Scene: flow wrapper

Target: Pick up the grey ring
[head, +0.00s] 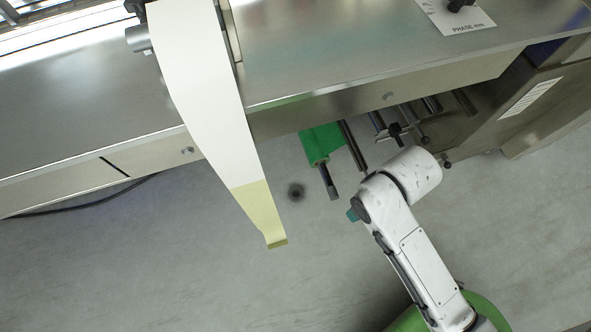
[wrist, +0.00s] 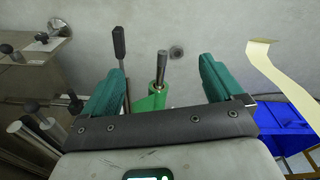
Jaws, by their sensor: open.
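No thing is plainly a separate grey ring. A dark grey shaft (head: 329,184) sticks out of a green roll (head: 320,145) under the machine, with a small collar where they meet. The wrist view shows this shaft (wrist: 161,66) and the green roll (wrist: 150,101) too; I cannot tell whether the collar is the ring. A small dark grey round spot (head: 296,192) lies on the floor, also in the wrist view (wrist: 177,52). My gripper (wrist: 160,80) is open and empty, its teal fingers on either side of the shaft in the picture. In the head view my arm mostly hides it.
The steel machine (head: 350,45) spans the top. Several rods and knobs (head: 396,130) stick out right of the roll. A white and cream film strip (head: 205,100) hangs to the left. A blue crate (wrist: 280,125) shows at the right of the wrist view. The floor between is clear.

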